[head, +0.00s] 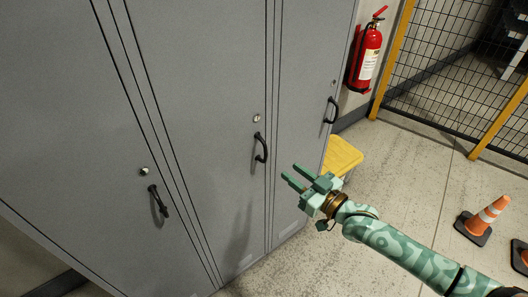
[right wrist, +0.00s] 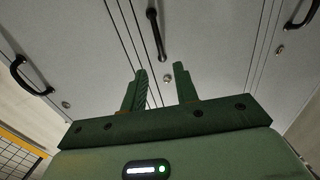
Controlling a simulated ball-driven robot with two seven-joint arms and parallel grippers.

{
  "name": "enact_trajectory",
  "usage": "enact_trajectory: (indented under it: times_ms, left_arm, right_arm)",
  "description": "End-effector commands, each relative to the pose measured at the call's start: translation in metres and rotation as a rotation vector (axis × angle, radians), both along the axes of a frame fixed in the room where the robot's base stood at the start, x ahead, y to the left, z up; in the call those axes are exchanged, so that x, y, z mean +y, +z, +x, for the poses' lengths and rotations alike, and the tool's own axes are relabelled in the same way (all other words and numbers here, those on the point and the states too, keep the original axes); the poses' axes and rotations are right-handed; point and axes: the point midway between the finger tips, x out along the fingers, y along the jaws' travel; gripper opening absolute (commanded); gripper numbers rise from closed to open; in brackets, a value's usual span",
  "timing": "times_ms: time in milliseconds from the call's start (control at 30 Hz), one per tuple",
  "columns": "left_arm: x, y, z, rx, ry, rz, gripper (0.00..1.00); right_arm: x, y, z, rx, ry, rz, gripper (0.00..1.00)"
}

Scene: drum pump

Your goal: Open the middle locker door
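The grey middle locker door (head: 205,80) is shut, flush with its neighbours. Its black bar handle (head: 261,147) stands near the door's right edge, with a round lock (head: 256,118) above it. My right gripper (head: 290,171) is open and empty, its fingers pointing at the locker front, a little right of and below the handle in the head view. In the right wrist view the middle handle (right wrist: 157,35) lies beyond the open fingers (right wrist: 160,70), not between them. The lock (right wrist: 167,79) shows between the fingers. My left gripper is not in view.
The left door's handle (head: 158,203) and right door's handle (head: 331,110) flank the middle one. A yellow stool or box (head: 343,155) stands beside the lockers. A red extinguisher (head: 367,55), orange cones (head: 486,217) and a mesh fence (head: 455,60) are at right. Floor before the lockers looks clear.

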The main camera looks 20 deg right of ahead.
Motion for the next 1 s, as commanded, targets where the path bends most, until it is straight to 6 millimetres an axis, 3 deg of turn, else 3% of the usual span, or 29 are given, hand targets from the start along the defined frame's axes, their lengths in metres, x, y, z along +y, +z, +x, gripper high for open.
enact_trajectory:
  times_ms: [200, 400, 600, 867, 900, 1000]
  left_arm:
    - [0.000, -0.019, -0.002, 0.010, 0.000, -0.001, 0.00]
    - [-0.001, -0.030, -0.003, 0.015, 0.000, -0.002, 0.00]
    - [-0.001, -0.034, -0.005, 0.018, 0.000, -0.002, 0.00]
    - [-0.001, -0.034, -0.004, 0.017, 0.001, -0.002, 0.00]
    - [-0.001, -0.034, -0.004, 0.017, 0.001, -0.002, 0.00]
    - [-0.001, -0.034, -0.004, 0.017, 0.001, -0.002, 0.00]
  right_arm:
    - [0.025, -0.004, 0.053, 0.001, 0.000, 0.002, 0.30]
    - [0.042, -0.004, 0.087, 0.002, 0.000, 0.000, 0.30]
    - [0.049, -0.002, 0.103, 0.003, 0.000, 0.000, 0.30]
    - [0.050, -0.001, 0.104, 0.002, 0.000, -0.001, 0.30]
    - [0.050, -0.001, 0.104, 0.002, 0.000, -0.001, 0.27]
    - [0.050, -0.001, 0.104, 0.002, 0.000, -0.001, 0.00]
